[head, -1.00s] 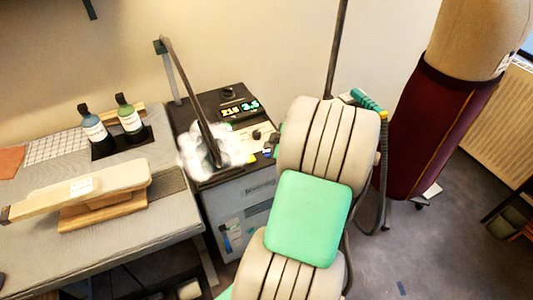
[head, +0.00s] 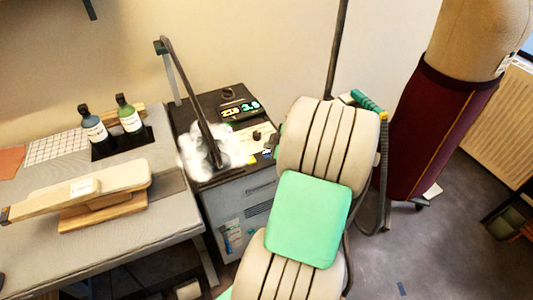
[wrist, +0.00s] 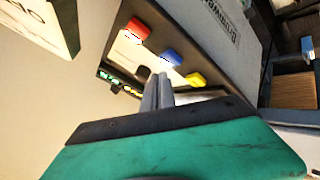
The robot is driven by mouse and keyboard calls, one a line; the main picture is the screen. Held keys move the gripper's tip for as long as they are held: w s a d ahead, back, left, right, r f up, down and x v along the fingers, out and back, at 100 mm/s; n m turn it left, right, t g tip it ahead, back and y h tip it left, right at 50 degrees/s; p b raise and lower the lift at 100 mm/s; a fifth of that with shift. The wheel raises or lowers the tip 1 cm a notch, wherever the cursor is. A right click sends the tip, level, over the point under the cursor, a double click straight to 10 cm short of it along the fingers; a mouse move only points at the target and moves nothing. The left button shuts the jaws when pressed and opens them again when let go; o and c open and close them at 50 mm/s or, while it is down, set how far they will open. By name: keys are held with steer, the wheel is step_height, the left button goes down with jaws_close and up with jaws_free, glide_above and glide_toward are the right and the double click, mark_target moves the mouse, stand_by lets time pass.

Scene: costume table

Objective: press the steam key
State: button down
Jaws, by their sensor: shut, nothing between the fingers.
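A steam station (head: 240,200) with a dark top and a lit green display (head: 240,111) stands behind my arm in the head view. In the wrist view a red key (wrist: 137,28), a blue key (wrist: 172,57) and a yellow key (wrist: 196,79) stand in a row on its pale panel. No label tells me which one is the steam key. My gripper (wrist: 158,80) is shut and empty, its tips near the blue key. I cannot tell whether they touch it. In the head view my arm hides the gripper.
White steam (head: 205,152) hangs by the station's left side, around a dark upright bar. An ironing table (head: 150,225) with two bottles (head: 112,122) stands to the left. A dress form (head: 440,130) and a teal-handled hose (head: 369,103) are to the right.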

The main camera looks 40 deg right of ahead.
steer(key=shift+f, duration=0.15)
stand_by(0.4)
steer(key=shift+f+b, duration=0.3)
steer(key=shift+b, duration=0.45)
steer(key=shift+f+b, duration=0.5)
steer(key=shift+b, duration=0.1)
stand_by(0.3)
steer(key=shift+r, duration=0.15)
steer(key=shift+r+p, duration=0.35)
steer(key=shift+r, duration=0.45)
steer(key=shift+r, duration=0.1)
step_height(320, 180, up, 6)
steer(key=p, duration=0.2)
steer(key=shift+p, duration=0.4)
